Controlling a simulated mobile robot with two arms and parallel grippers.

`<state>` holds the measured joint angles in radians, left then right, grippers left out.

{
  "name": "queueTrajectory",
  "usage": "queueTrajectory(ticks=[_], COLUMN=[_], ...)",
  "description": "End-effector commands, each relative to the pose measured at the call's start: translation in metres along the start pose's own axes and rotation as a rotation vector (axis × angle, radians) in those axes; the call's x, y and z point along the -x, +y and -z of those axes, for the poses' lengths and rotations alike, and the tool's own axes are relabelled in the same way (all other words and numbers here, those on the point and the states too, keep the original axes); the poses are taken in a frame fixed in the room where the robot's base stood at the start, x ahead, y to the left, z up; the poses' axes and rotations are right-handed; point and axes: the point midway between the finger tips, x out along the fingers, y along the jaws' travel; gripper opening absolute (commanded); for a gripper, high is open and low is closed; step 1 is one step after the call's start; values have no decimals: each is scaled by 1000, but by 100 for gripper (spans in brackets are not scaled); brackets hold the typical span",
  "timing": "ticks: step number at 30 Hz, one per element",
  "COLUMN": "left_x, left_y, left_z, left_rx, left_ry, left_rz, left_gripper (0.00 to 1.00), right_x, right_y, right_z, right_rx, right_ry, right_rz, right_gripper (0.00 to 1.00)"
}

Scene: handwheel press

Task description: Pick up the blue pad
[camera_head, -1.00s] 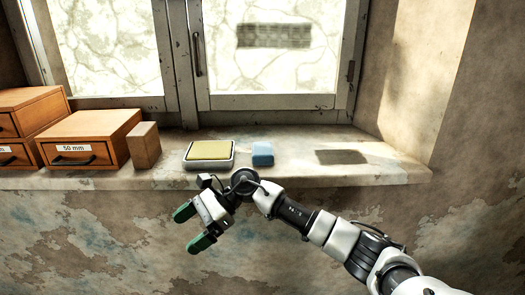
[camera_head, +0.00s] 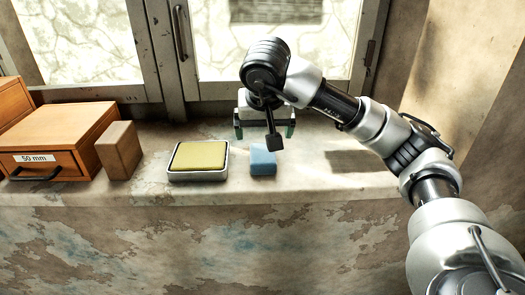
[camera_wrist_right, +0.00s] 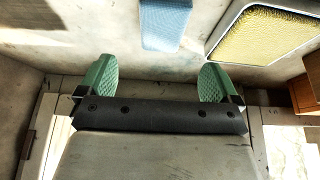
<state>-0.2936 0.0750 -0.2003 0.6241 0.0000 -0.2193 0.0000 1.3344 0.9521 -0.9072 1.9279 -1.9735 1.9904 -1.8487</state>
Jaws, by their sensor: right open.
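The blue pad (camera_head: 262,160) is a small light-blue block on the window sill, just right of the tray with the yellow pad. It also shows in the right wrist view at the top middle (camera_wrist_right: 165,22), cut off by the frame edge. My right gripper (camera_head: 263,132) is over the sill, behind the blue pad toward the window, with its green fingers apart. In the right wrist view the open fingers (camera_wrist_right: 156,82) have nothing between them, and the pad lies beyond their tips. A dark part of my wrist partly covers the gripper in the head view. My left gripper is not in view.
A yellow pad (camera_head: 200,156) in a pale tray (camera_head: 198,176) lies left of the blue pad. A brown wooden block (camera_head: 122,150) and a drawer box marked 50 mm (camera_head: 75,139) stand farther left. The window frame (camera_head: 225,96) is close behind. The sill is clear to the right.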

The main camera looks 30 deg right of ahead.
Motion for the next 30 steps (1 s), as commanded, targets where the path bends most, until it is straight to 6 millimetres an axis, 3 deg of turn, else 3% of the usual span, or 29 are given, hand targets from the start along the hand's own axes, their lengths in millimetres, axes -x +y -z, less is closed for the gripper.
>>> queueTrajectory(ticks=[4, 10, 19, 29, 30], left_x=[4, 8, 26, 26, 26], left_y=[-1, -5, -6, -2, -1], left_z=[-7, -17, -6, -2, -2], left_rx=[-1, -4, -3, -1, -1], left_ry=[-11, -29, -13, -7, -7], left_rz=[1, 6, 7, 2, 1], left_gripper=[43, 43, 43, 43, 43], right_x=[-24, -39, -80, -89, -89], right_y=[0, 0, -1, -1, -1], right_z=[0, -1, -4, -4, -4], right_rx=[-1, -2, -2, -2, -2], right_ry=[-6, -5, -7, -4, -4], right_rz=[0, 2, 2, 5, 5], right_gripper=[94, 94, 94, 94, 88])
